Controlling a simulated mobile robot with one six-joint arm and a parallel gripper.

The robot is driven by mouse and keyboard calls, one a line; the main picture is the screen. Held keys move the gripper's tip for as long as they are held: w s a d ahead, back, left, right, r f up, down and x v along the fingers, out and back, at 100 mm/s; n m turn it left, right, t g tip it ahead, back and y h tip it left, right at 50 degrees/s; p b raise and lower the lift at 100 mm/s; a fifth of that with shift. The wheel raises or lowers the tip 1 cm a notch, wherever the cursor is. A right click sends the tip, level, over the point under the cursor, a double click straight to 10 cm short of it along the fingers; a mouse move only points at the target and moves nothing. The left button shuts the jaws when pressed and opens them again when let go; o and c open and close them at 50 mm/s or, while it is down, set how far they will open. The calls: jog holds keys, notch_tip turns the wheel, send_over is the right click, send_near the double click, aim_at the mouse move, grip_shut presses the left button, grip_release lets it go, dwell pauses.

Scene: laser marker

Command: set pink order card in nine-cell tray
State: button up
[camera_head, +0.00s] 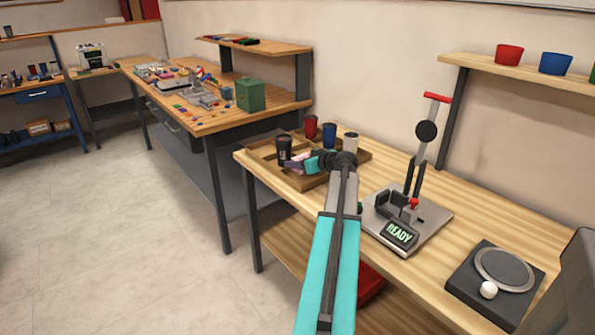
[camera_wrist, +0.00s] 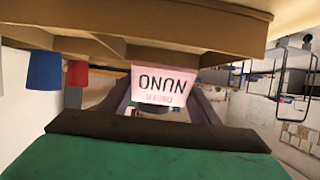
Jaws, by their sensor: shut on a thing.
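The pink order card (camera_head: 299,160) is in my gripper (camera_head: 292,166) at the tray's near side in the head view. In the wrist view the card (camera_wrist: 160,86) stands between my purple fingers, its printed name upside down. My gripper is shut on the card. The brown wooden nine-cell tray (camera_head: 259,151) lies on the bench's left end; its underside or wall (camera_wrist: 150,45) fills the top of the wrist view. A black cup (camera_head: 284,146) stands in the tray close behind the card. My arm hides part of the tray, and I cannot tell whether the card touches it.
A red cup (camera_head: 311,126), blue cup (camera_head: 329,134) and white cup (camera_head: 350,142) stand along the tray's back. The laser marker (camera_head: 412,205), reading READY, is to the right, with a dark round-plate device (camera_head: 500,275) beyond. Bare bench lies behind the marker.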

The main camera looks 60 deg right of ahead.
jog(key=shift+f, duration=1.65)
jog(key=shift+f, duration=0.2)
jog(key=o, duration=0.8)
jog(key=shift+c, duration=0.2)
jog(key=shift+r, duration=0.1)
jog(key=shift+r, duration=0.25)
jog(key=v, duration=1.1)
jog(key=shift+s+a+r, duration=0.1)
jog(key=shift+s+a, duration=0.1)
jog(key=shift+s, duration=0.15)
jog(key=shift+s+r, duration=0.1)
